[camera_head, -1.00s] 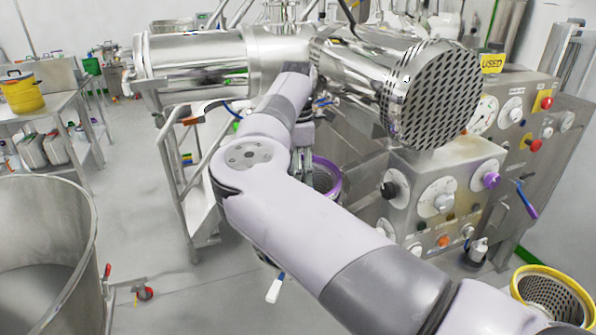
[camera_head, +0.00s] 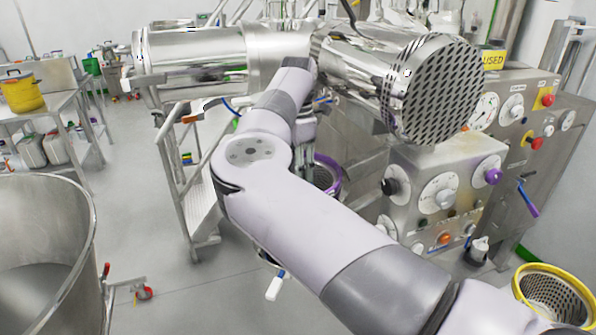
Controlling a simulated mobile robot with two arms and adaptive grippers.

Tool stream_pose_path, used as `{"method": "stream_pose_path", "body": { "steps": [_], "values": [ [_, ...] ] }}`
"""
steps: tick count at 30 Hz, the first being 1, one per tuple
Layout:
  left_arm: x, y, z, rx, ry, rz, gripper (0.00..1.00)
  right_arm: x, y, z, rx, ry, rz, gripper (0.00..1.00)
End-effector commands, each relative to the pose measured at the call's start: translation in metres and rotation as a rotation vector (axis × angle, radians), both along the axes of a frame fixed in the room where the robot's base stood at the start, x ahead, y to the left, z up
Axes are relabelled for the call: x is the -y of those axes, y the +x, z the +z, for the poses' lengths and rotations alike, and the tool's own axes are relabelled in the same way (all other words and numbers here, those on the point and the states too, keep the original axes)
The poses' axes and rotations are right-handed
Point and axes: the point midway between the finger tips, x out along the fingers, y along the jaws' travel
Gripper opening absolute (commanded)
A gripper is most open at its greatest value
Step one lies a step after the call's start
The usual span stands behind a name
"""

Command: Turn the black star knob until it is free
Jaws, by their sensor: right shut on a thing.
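My right arm comes in from the lower right and crosses the middle of the view. Its right gripper (camera_head: 312,108) is at the far end, below the shiny steel cylinders, mostly hidden behind my wrist. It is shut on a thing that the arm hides. I cannot make out a star-shaped knob there. A round black knob (camera_head: 390,186) shows on the front of the steel control box, apart from the gripper; I cannot tell whether it is star-shaped. My left gripper is not in view.
The steel control box (camera_head: 420,160) with dials stands right of my arm. A perforated cylinder end (camera_head: 435,90) juts out above it. A large steel vessel (camera_head: 75,215) is at lower left, a yellow-rimmed basket (camera_head: 525,283) at lower right. Steps (camera_head: 205,205) stand left of my arm.

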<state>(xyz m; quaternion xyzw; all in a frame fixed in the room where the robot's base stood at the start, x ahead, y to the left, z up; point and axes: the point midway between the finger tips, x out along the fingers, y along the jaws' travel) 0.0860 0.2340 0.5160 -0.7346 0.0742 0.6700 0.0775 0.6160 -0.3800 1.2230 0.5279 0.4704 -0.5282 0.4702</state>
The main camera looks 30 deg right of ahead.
Motion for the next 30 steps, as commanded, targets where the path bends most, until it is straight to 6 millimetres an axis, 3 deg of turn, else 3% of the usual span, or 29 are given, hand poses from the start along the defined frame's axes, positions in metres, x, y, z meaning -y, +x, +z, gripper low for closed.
{"method": "stream_pose_path", "body": {
  "steps": [30],
  "values": [
    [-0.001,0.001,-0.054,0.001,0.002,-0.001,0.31,0.001,-0.001,-0.001,0.002,-0.002,0.953,0.1]
  ]
}}
